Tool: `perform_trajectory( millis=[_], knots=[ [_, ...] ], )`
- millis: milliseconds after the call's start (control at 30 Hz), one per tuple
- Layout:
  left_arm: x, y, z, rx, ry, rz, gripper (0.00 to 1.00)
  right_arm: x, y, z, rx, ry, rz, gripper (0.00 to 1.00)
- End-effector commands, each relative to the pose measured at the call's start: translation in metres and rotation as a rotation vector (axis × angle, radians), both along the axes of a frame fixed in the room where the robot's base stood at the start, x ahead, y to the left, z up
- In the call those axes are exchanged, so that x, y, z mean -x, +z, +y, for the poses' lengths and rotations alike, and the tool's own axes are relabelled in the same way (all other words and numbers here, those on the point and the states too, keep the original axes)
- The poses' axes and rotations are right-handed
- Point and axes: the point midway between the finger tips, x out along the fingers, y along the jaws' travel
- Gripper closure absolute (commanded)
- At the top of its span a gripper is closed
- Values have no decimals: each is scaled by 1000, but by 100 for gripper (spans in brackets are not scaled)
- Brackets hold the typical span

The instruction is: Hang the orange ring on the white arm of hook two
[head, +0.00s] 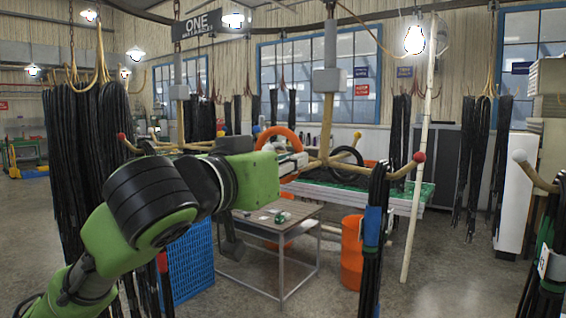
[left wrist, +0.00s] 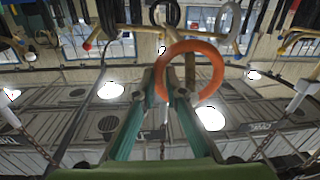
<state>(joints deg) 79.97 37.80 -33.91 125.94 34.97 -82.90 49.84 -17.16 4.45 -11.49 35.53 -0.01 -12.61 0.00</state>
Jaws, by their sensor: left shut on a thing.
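The orange ring (head: 279,133) is gripped by my left gripper (head: 292,160) and stands up above its fingers, in front of the middle hanging hook (head: 329,130). In the left wrist view the orange ring (left wrist: 217,72) shows large at the tips of the two teal fingers (left wrist: 165,88). The middle hook has a red-tipped arm (head: 418,158) to the right. A beige arm with a white ball (head: 520,156) reaches in at the far right. I cannot read a number two on any hook. My right gripper is not in view.
A black ring (head: 346,156) hangs at the middle hook, behind my gripper. A banded black hose bundle (head: 373,225) hangs at the right arm. A pale upright pole (head: 418,190) stands beside it. A small table (head: 300,215) and a blue crate (head: 188,262) are below.

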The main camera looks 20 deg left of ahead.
Motion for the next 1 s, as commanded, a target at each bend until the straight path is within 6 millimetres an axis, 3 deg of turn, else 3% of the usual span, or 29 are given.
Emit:
perform_trajectory(
  millis=[700, 1000],
  knots=[
    [-29, -39, -11, 1, -2, -2, 100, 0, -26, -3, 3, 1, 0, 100],
    [-32, -56, -12, 1, -2, -4, 100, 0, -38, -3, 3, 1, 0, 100]
  ],
)
